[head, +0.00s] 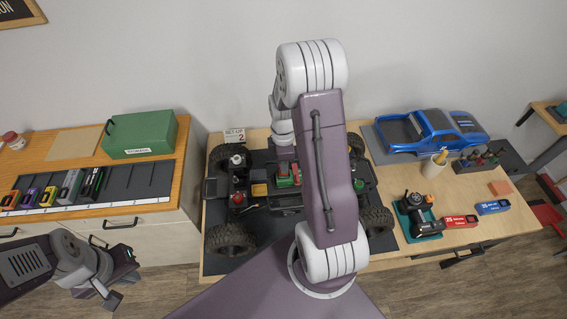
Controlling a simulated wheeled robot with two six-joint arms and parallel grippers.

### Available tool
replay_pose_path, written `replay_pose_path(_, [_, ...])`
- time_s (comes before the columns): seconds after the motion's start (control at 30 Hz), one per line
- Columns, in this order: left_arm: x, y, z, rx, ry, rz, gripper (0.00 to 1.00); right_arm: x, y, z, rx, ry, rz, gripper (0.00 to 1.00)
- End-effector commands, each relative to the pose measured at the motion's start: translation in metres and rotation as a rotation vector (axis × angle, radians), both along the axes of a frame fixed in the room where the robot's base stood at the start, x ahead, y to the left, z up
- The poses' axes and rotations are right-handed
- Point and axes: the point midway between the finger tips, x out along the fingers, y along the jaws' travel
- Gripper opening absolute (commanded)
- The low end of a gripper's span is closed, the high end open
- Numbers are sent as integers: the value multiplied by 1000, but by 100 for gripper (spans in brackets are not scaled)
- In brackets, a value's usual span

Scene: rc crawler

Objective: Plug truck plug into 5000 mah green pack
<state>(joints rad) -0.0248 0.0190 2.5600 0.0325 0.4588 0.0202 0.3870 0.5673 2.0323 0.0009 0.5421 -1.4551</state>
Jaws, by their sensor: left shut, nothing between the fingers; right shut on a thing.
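The truck chassis (245,205), dark with big black tyres, sits on the right-hand bench. A small green and red block (288,176) shows in its middle and looks like the green pack, but its label is unreadable. My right arm reaches over the chassis and hides part of it. My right gripper (284,157) points down just above the block. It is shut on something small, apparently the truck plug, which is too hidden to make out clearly. My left gripper (113,290) is shut and empty, low at the left in front of the left-hand bench.
Several coloured packs (48,196) stand in a dark rack on the left bench, beside a green box (140,135). A blue truck body (430,133), a teal-based device (418,215), a red pack (459,221) and a blue pack (492,207) lie right of the chassis.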

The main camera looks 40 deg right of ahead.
Motion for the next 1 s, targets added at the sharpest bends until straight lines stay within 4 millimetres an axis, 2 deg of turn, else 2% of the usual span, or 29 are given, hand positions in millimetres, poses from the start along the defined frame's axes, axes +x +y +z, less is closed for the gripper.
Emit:
replay_pose_path(0.53, [0,0,-11,0,0,0,0,0,0,-15,0,0,0,0])
replay_pose_path(0.57, [0,0,-10,0,0,0,0,0,0,-13,0,-1,0,24])
replay_pose_path(0.6, [0,0,-9,0,0,0,0,0,0,-13,0,-1,0,35])
replay_pose_path(0.63, [0,0,-9,0,0,0,0,0,0,-13,0,-1,0,41])
replay_pose_path(0.9, [0,0,-10,0,0,0,0,0,0,-13,0,0,0,41])
replay_pose_path(1.0, [0,0,-11,0,0,0,0,1,0,-7,-1,-2,0,41])
